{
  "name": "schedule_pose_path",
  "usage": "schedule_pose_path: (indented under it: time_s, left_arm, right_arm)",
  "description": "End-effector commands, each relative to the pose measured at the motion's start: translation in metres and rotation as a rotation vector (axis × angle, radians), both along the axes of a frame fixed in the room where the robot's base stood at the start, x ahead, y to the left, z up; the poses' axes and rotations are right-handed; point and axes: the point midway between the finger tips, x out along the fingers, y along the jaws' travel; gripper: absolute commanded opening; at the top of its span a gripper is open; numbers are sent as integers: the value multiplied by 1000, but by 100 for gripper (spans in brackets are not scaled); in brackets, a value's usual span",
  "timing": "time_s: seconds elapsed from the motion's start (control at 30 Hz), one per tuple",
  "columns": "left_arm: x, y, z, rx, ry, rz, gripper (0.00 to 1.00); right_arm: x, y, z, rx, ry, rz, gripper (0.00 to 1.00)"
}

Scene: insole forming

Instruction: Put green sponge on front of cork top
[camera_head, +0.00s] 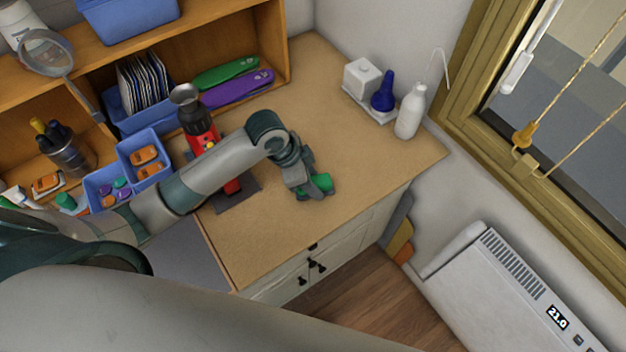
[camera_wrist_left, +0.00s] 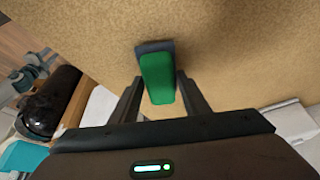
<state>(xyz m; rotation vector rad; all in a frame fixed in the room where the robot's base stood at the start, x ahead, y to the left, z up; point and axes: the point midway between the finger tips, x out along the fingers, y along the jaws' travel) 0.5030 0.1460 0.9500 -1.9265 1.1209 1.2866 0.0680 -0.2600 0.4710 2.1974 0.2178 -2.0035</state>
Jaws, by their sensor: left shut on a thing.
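The green sponge (camera_head: 322,183) is at my left gripper (camera_head: 312,190), over the front right part of the cork top (camera_head: 353,140). In the left wrist view the sponge (camera_wrist_left: 158,78) is green with a dark layer at its far end. It lies between the two fingers of the left gripper (camera_wrist_left: 160,92), which are shut on it. The cork surface (camera_wrist_left: 235,45) is right beyond it. I cannot tell whether the sponge touches the cork. My right gripper is not in view.
A red device (camera_head: 203,135) on a dark base stands behind my left arm. The cork between is clear. Blue bins (camera_head: 144,158) are at left.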

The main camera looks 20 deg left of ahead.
Motion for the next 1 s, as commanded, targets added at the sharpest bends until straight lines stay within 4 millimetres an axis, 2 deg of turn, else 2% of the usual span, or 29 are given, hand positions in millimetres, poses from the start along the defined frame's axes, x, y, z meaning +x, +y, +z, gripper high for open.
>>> schedule_pose_path:
  time_s: [0.13,0.5,0.53,0.6,1.0]
  left_arm:
    - [0,0,-10,0,1,0,24]
    - [0,0,-13,0,0,0,24]
    - [0,0,-13,0,0,-1,49]
    - [0,0,-13,0,0,-1,61]
    - [0,0,-10,0,-2,-1,61]
  right_arm:
    - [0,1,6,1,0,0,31]
    - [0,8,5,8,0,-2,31]
    - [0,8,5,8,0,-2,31]
    - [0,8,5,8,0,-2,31]
    - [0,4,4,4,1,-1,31]
